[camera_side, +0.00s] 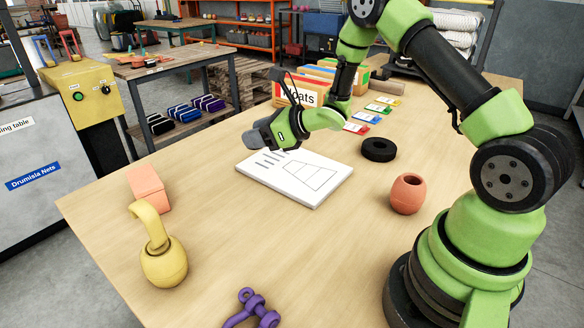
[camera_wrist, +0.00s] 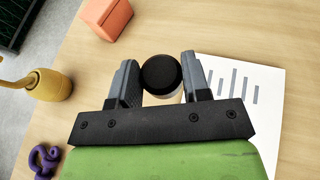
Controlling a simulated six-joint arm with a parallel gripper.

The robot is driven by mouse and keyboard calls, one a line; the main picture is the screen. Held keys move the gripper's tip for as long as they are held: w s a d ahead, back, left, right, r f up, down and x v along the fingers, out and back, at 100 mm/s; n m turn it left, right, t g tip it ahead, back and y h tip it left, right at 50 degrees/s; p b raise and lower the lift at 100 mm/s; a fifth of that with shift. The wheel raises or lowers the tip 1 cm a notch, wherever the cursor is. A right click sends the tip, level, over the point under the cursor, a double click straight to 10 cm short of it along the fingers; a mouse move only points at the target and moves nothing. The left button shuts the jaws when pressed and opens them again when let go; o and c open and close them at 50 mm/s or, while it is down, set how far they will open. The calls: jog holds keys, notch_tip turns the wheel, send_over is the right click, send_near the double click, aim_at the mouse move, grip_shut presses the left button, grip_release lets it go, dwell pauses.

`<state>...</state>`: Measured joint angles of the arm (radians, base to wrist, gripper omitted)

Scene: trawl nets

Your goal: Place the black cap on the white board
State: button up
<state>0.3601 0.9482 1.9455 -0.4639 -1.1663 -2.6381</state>
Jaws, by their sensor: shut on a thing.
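My gripper (camera_side: 262,137) is over the far left edge of the white board (camera_side: 322,196). In the wrist view, its two grey fingers are shut on the black cap (camera_wrist: 160,73), a round dark thing with a pale part below it. In the side view the cap is hidden behind the gripper. The board lies flat on the table, with printed bars and a trapezoid outline. In the wrist view the board (camera_wrist: 272,82) shows to the right of the fingers, and the cap is beside its left edge.
A salmon block (camera_side: 148,188), a yellow pot with a curved handle (camera_side: 164,262) and a purple shackle (camera_side: 252,308) are at left and front. A black ring (camera_side: 379,149) and an orange pot (camera_side: 407,194) are right of the board.

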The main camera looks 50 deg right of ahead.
jog(key=s+d, duration=0.2)
jog(key=d, duration=0.8)
send_over(297, 167)
jog(key=shift+n+y, duration=0.3)
notch_tip(297, 167, down, 6)
jog(key=shift+r, duration=0.1)
jog(key=shift+f, duration=2.25)
jog(key=shift+f, duration=0.15)
jog(key=o, duration=0.9)
